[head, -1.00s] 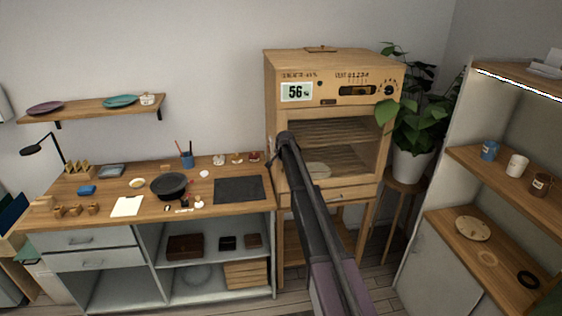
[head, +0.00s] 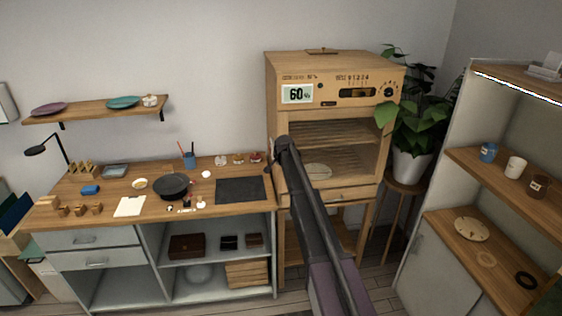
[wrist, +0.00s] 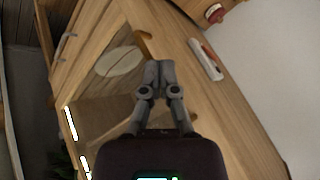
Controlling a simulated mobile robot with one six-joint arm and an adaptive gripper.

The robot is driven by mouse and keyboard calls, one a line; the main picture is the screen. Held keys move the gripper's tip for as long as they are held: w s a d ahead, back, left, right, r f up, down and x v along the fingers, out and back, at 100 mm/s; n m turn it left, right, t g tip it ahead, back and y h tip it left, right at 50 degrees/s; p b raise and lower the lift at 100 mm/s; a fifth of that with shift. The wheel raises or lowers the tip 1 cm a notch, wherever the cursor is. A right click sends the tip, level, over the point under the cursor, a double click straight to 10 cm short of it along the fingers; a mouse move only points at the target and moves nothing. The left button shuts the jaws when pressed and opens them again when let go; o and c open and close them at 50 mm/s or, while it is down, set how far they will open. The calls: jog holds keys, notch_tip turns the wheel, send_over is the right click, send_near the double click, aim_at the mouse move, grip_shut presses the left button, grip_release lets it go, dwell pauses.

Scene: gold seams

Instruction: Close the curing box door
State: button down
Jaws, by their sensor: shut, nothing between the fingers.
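The curing box (head: 335,68) is a wooden cabinet on legs, with a display (head: 297,94) reading about 60. Its glazed, wood-framed door (head: 379,150) looks flush or nearly flush with the front; I cannot tell if a small gap is left. My gripper (head: 276,153) is at the left edge of the box front and hides part of that edge. In the wrist view my gripper (wrist: 160,70) has its fingers together and empty, near the wooden frame; contact is unclear.
A workbench (head: 100,190) with a black bowl (head: 171,186) and a dark mat (head: 240,189) stands to the left. A potted plant (head: 412,160) stands close at the right of the box. A shelf unit (head: 440,150) with cups is farther right.

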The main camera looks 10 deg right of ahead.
jog(key=s+a+r+p, duration=0.3)
jog(key=a+r+p, duration=0.1)
jog(key=r+p, duration=0.2)
jog(key=shift+r, duration=0.3)
jog(key=shift+s, duration=0.1)
dwell(0.4)
jog(key=s+f+n+g+b, duration=0.2)
jog(key=s+f+n+b, duration=0.1)
jog(key=s, duration=1.3)
jog(key=s+d+f+n+g+b, duration=0.1)
jog(key=s+f+n+g+b, duration=0.2)
jog(key=s, duration=1.3)
jog(key=s+f+n+g+b, duration=0.2)
jog(key=s+f, duration=0.6)
jog(key=s, duration=0.9)
jog(key=shift+d+n+b, duration=0.3)
jog(key=shift+n+b, duration=0.2)
jog(key=shift+b, duration=0.65)
jog(key=shift+s, duration=0.2)
